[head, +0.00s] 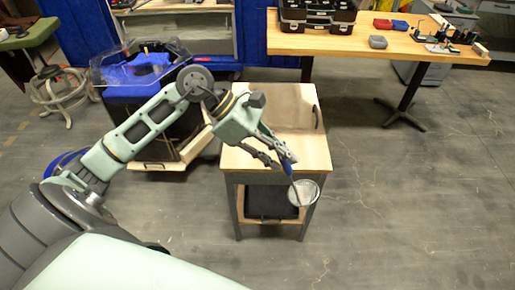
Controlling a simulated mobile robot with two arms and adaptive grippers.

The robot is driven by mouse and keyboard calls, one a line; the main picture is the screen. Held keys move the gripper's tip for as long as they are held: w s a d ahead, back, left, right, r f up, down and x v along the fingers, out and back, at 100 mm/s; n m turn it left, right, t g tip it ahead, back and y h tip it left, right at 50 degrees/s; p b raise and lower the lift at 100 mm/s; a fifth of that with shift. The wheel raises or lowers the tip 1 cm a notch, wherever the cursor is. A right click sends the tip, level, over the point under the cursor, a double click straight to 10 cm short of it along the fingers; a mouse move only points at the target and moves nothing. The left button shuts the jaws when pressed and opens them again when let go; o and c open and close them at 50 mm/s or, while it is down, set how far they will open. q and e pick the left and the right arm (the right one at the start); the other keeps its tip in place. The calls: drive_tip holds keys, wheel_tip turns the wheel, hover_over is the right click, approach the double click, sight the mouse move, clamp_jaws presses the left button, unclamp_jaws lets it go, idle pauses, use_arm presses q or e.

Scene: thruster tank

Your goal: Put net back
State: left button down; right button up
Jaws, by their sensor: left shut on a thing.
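The net (303,192) has a round hoop with pale mesh and a blue handle (287,166). My left gripper (285,160) is shut on the handle. The hoop hangs below the gripper, in front of the near right corner of the small wooden-topped cart (299,150). The tank (134,68), clear-walled with blue parts, stands to the left of the cart, partly hidden behind my left arm. My right gripper is not in view.
A wooden workbench (380,45) at the back holds a black toolbox (317,17), small bins (378,42) and tools. The floor to the right of the cart is clear.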

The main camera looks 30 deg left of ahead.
use_arm(q)
drive_tip(key=w+a+r+n+y+p, duration=0.2)
drive_tip(key=a+r+y+p, duration=0.15)
drive_tip(key=a+r, duration=0.5)
drive_tip(key=w+a+f+p, duration=0.2)
drive_tip(key=w+a+f, duration=0.1)
drive_tip(key=w+f, duration=0.2)
drive_tip(key=w+a+f+p, duration=0.3)
drive_tip(key=w+a+f, duration=0.1)
drive_tip(key=f, duration=0.3)
drive_tip(key=shift+w+a+f, duration=0.25)
drive_tip(key=shift+w+f, duration=0.1)
drive_tip(key=shift+w, duration=0.3)
drive_tip(key=c, duration=1.7)
unclamp_jaws()
drive_tip(key=shift+y, duration=0.25)
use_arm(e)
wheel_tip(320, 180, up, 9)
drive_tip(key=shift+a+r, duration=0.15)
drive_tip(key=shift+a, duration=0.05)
